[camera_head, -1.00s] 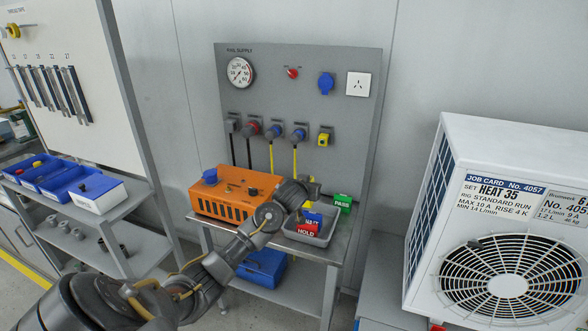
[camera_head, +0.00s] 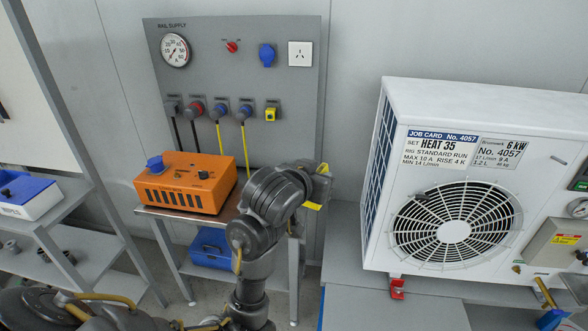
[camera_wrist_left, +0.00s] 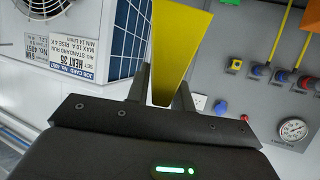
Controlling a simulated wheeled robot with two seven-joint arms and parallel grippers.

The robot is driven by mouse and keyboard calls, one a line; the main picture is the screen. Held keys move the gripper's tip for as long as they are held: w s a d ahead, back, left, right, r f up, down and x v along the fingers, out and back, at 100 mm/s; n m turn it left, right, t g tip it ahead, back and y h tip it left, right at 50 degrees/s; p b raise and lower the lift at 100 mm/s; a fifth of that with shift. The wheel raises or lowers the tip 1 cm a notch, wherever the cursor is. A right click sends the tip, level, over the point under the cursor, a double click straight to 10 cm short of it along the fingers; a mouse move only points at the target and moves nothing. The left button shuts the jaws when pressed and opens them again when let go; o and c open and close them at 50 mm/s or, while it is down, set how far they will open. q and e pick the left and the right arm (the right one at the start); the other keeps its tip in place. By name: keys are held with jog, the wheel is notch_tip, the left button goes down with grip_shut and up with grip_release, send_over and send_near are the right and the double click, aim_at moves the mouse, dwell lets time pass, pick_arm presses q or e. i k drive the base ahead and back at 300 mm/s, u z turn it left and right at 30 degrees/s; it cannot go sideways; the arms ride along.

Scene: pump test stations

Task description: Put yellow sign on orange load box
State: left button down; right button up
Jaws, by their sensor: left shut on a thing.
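The yellow sign (camera_wrist_left: 178,45) is a flat, long piece between the two fingers of my left gripper (camera_wrist_left: 160,92) in the left wrist view. The gripper is shut on it. My right gripper is in neither current view.
Behind the bench stands a grey supply panel (camera_head: 225,75) with a gauge and hanging cables. A white heat-pump unit (camera_head: 445,165) stands close to the right. A blue bin (camera_head: 210,247) is under the bench. My left arm hides the bench's right part.

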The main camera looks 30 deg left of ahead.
aim_at(201, 158)
jog(key=k, duration=0.65)
jog(key=u, duration=0.5)
jog(key=i, duration=0.95)
jog(key=u, duration=0.35)
jog(key=i, duration=0.9)
jog(key=z, duration=0.25)
